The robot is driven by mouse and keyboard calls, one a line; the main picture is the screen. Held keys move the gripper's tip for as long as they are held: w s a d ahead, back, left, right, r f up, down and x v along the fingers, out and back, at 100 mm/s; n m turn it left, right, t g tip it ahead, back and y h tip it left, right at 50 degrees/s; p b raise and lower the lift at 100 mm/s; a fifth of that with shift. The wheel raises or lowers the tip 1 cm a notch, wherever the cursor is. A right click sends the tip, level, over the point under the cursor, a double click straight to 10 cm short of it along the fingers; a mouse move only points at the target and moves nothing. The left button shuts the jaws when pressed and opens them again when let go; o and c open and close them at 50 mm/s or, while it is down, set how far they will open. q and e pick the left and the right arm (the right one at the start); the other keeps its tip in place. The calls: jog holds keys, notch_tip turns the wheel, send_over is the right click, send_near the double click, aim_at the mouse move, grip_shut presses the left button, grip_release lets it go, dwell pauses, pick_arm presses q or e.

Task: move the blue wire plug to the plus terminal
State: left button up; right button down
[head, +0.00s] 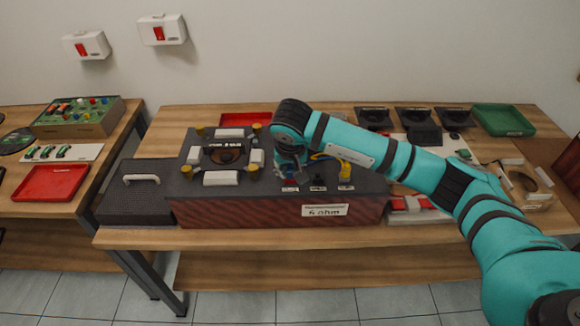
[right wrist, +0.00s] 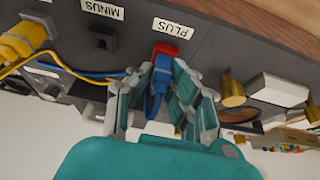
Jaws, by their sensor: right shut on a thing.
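My right gripper (head: 289,168) points down at the top of the dark speaker box (head: 260,213), near its front edge. In the right wrist view the fingers (right wrist: 160,85) are shut on the blue wire plug (right wrist: 161,72). The plug's tip is at the red plus terminal (right wrist: 166,48), beside the PLUS label (right wrist: 174,28). I cannot tell how deep it sits. The black minus terminal (right wrist: 102,38) is empty. A blue wire (right wrist: 70,70) runs to the left. My left gripper is not in view.
A yellow plug (right wrist: 20,42) with a yellow wire stands on the box left of minus in the wrist view. Brass posts (right wrist: 232,92) and pale blocks surround the speaker cone. A black case (head: 135,200) stands left of the box, and a red tray (head: 50,183) is on the left table.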

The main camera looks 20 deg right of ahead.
jog(key=c, duration=1.2)
grip_release()
jog(key=shift+w+d+r+p+v, duration=0.1)
jog(key=shift+w+p+v, duration=0.25)
jog(key=shift+v, duration=2.45)
jog(key=shift+w+d+r+p+v, duration=0.15)
jog(key=shift+p+v, duration=0.25)
jog(key=shift+v, duration=2.35)
jog(key=shift+w+r+p+v, duration=0.1)
jog(key=shift+w+p+v, duration=0.25)
jog(key=shift+v, duration=2.45)
jog(key=shift+f, duration=0.1)
